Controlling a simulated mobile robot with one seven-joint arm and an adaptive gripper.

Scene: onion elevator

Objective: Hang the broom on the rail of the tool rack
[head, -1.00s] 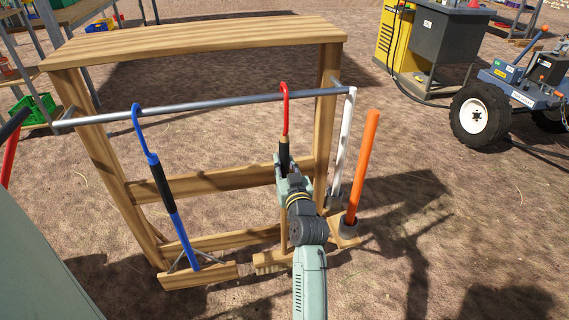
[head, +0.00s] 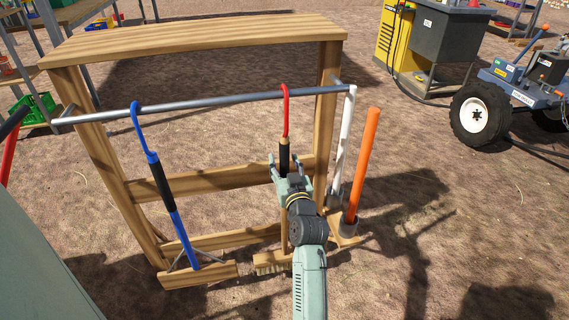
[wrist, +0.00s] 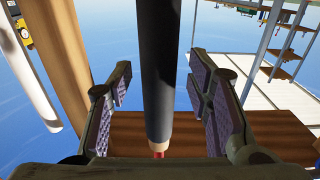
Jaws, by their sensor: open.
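The broom has a red hook (head: 285,104), a black grip (head: 284,157) and a brush head (head: 272,263) near the ground. The hook is over the metal rail (head: 220,102) of the wooden tool rack (head: 325,135), near its right end, and the broom hangs about upright. My gripper (head: 290,172) is open around the handle just below the hook. In the wrist view the black grip (wrist: 161,60) stands between the spread purple pads, with a gap on each side. My arm hides part of the lower handle.
A blue-handled tool (head: 163,185) hangs on the rail to the left. A white pole (head: 341,145) and an orange pole (head: 362,165) stand close to the right. Bare ground is free farther right, before a wheeled cart (head: 525,90).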

